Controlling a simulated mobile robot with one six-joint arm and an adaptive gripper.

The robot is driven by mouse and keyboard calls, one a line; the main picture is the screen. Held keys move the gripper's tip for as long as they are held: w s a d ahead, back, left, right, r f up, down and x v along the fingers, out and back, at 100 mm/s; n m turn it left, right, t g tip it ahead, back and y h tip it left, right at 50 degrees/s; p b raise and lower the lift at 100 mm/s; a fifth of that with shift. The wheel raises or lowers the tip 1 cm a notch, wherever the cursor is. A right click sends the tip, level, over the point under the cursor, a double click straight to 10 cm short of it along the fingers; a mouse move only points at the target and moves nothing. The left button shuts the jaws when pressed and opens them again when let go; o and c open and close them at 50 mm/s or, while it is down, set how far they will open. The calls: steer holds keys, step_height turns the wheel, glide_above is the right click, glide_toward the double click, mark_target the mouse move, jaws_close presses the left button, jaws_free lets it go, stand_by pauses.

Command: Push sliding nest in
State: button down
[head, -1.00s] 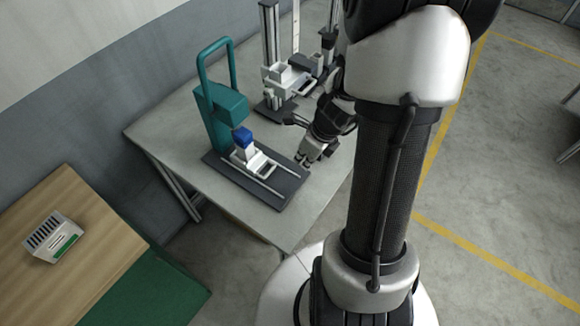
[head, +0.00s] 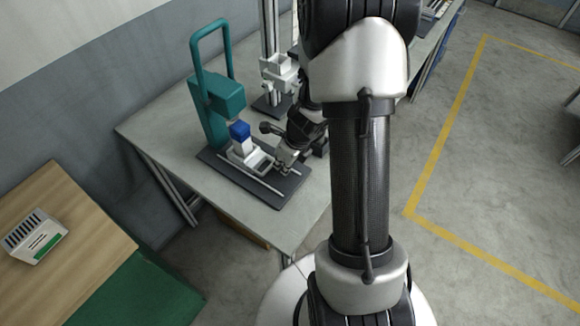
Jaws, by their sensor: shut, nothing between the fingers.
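The sliding nest (head: 258,160) is a white carriage on two rails over a dark base plate (head: 280,196). My gripper (head: 281,170) is shut and empty, low at the front right end of the carriage. It is very close to the carriage; I cannot tell whether they touch.
A second white and grey fixture (head: 277,75) with a tall column stands behind on the grey table (head: 160,128). A white slotted box (head: 36,238) sits on a wooden surface at lower left. The table's front left is clear.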

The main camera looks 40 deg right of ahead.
mark_target(274, 160)
stand_by(0.3)
steer(key=shift+w+a+r+p, duration=0.1)
steer(key=shift+w+a+p, duration=0.15)
steer(key=shift+w+p, duration=0.3)
steer(key=shift+w+a+r+p, duration=0.1)
steer(key=shift+w+a+p, duration=0.1)
steer(key=shift+w+p, duration=0.3)
steer(key=shift+w+a+f, duration=0.1)
steer(key=shift+w+f, duration=0.15)
steer(key=shift+w, duration=0.15)
steer(key=shift+s, duration=0.1)
